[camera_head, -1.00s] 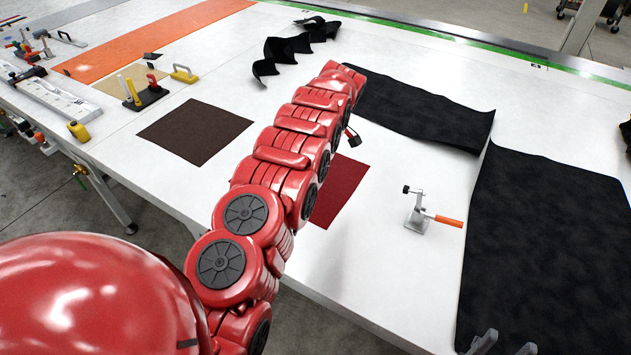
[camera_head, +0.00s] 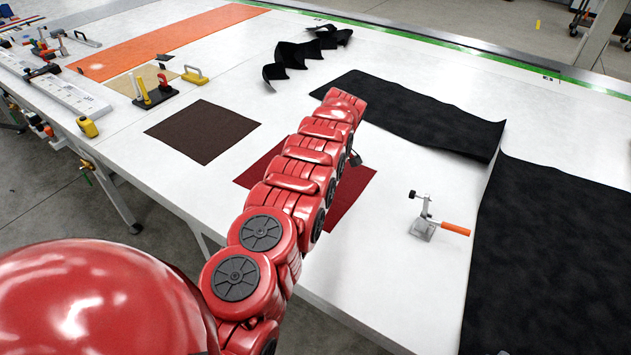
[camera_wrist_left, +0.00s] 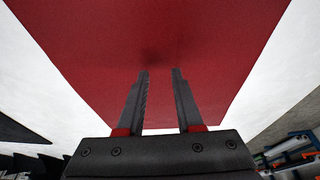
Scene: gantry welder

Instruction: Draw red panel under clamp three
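The red panel (camera_head: 352,192) lies flat on the white table, partly hidden under my red left arm. It fills much of the left wrist view (camera_wrist_left: 220,50). My left gripper (camera_wrist_left: 160,73) shows two dark fingers apart, over the panel; I cannot tell whether they touch it. No clamp number is readable. Only a sliver of my right gripper (camera_head: 503,352) shows at the bottom edge.
A brown panel (camera_head: 203,131) lies to the left. Black sheets (camera_head: 415,108) lie behind and to the right (camera_head: 545,250), with a crumpled black piece (camera_head: 300,58) further back. Bare white table separates the red panel from the clamp.

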